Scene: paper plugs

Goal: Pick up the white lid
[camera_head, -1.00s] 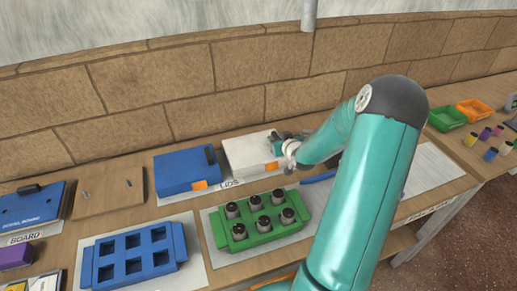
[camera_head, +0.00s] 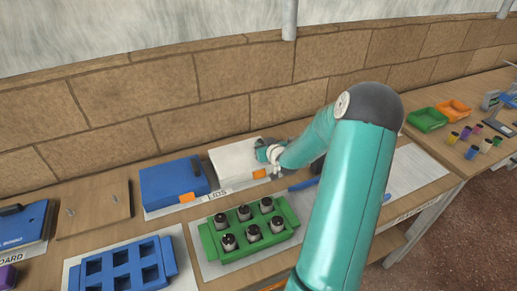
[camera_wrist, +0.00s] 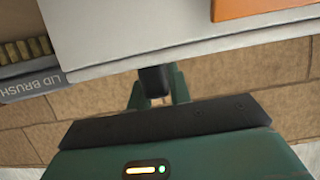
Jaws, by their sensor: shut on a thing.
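The white lid (camera_head: 232,160) is a flat box-like piece with an orange tag on its front edge, in the middle of the head view, right of a blue lid (camera_head: 170,182). My gripper (camera_head: 268,152) is at its right end. In the wrist view the white lid (camera_wrist: 150,30) fills the top, with the orange tag at upper right. There my gripper (camera_wrist: 153,90) is shut on a dark handle at the lid's edge. My gripper hides the lid's right end in the head view. I cannot tell whether the lid is raised off the table.
A green tray (camera_head: 282,213) with several dark-topped cylinders stands in front of the lid. A blue empty tray (camera_head: 165,255) is at front left. A stone wall (camera_head: 200,95) rises behind. A grey "LID BRUSH" piece (camera_wrist: 30,82) shows at left in the wrist view.

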